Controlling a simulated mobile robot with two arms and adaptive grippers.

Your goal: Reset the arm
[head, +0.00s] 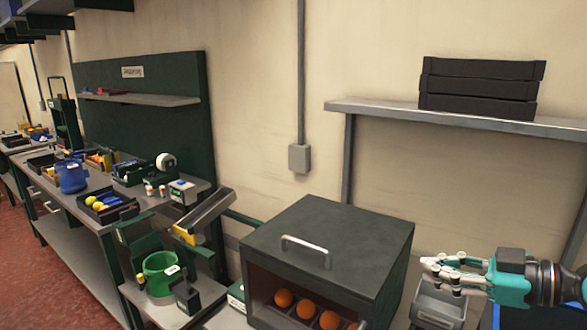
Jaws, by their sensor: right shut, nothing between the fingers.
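My right gripper (440,271) shows at the lower right of the head view, its arm coming in from the right edge. Its fingers point left and are shut, with nothing between them. It is above a small grey bin (438,304) and to the right of a dark box (330,245) with a light handle on top. Several oranges (306,309) show through the front of that box. The lower part of the box is cut off by the picture's edge. My left gripper is not in the view.
A wall shelf (380,112) with stacked black trays (480,88) is above the gripper. A workbench with a blue container (72,177) and a black tray of yellow items runs along the left. A green bucket (160,272) stands on a lower stand.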

